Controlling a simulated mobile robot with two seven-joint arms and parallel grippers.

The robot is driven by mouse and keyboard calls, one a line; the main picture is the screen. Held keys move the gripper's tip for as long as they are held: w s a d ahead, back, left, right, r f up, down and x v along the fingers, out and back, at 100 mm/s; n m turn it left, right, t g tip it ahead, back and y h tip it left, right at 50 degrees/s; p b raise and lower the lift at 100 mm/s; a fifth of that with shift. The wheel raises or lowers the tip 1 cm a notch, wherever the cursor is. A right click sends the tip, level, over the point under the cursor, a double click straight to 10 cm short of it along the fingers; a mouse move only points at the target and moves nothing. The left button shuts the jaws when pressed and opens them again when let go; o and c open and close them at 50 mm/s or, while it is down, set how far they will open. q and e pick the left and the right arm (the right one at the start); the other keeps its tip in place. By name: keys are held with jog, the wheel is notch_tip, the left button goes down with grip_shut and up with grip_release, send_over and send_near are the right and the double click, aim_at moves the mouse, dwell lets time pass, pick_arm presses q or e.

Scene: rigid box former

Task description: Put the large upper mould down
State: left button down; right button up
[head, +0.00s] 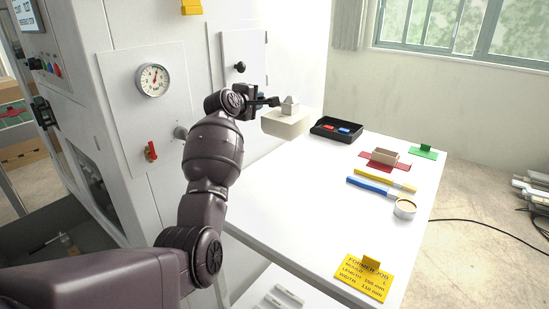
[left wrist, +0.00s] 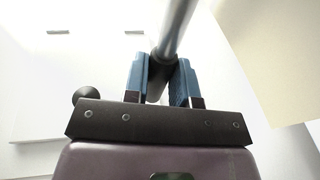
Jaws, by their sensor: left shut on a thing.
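The large upper mould (head: 286,124) is a cream block with a grey fitting on top. In the head view it is at the far left end of the white table. My left gripper (head: 274,102) reaches in from the left and is shut on the mould's grey fitting. I cannot tell whether the mould's underside touches the table. In the left wrist view the blue-padded fingers (left wrist: 165,80) close on a grey bar, and part of the cream mould (left wrist: 276,60) fills the upper right. My right gripper is not in view.
On the white table (head: 300,215) stand a black tray (head: 321,136), a small box on a red mat (head: 371,165), a green piece (head: 424,152), yellow and blue strips, a round tin (head: 404,209) and a yellow job card (head: 361,284). The machine (head: 110,100) is at left. The table's near left is clear.

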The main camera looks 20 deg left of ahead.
pick_arm(q)
notch_tip(320, 180, down, 18)
jog(key=b, duration=0.3)
jog(key=shift+w+b, duration=0.1)
jog(key=shift+b, duration=0.3)
jog(key=shift+f, duration=0.1)
jog(key=c, duration=1.1)
grip_release()
jog(key=shift+f, duration=0.15)
jog(key=shift+o, duration=0.8)
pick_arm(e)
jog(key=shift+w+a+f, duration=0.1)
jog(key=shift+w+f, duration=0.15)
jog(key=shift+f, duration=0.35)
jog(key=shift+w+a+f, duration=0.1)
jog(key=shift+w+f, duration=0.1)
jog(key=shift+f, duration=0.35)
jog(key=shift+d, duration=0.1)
